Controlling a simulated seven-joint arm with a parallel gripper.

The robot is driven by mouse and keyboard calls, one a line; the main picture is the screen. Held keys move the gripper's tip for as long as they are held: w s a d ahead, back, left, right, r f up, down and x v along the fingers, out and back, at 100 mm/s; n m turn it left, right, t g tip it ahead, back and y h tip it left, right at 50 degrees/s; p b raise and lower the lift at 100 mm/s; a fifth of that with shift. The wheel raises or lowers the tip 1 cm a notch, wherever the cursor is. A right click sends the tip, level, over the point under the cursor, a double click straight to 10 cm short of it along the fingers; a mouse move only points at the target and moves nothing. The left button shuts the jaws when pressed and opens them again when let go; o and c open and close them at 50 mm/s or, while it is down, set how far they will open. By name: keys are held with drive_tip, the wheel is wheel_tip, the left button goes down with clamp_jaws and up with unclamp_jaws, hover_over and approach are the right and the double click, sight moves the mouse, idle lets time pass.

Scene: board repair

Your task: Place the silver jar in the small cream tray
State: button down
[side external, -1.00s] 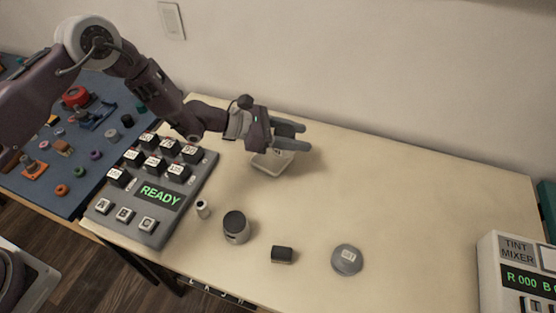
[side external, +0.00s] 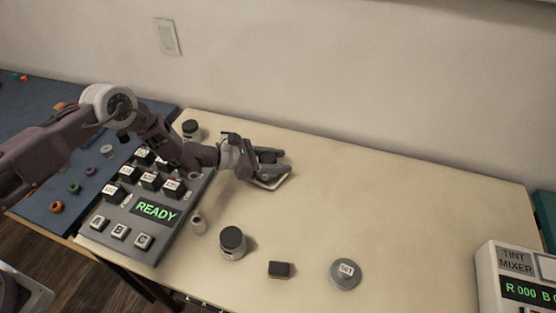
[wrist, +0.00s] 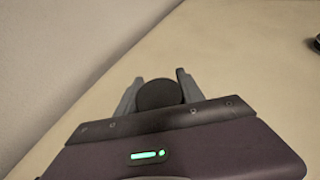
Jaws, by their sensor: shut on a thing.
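The jar's round dark lid (wrist: 158,94) shows between both fingers in the wrist view. A little of the dark lid (side external: 268,156) also shows in the side view.
A dark-lidded jar (side external: 232,243) stands at the front, another (side external: 191,129) at the back left. A small cylinder (side external: 198,224), a black block (side external: 280,269) and a grey disc (side external: 345,274) are near the front. The keypad (side external: 150,205) is left. The table's right half is mostly clear.

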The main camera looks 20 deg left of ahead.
drive_tip(key=c, duration=0.7)
unclamp_jaws()
drive_tip(key=shift+f, duration=0.1)
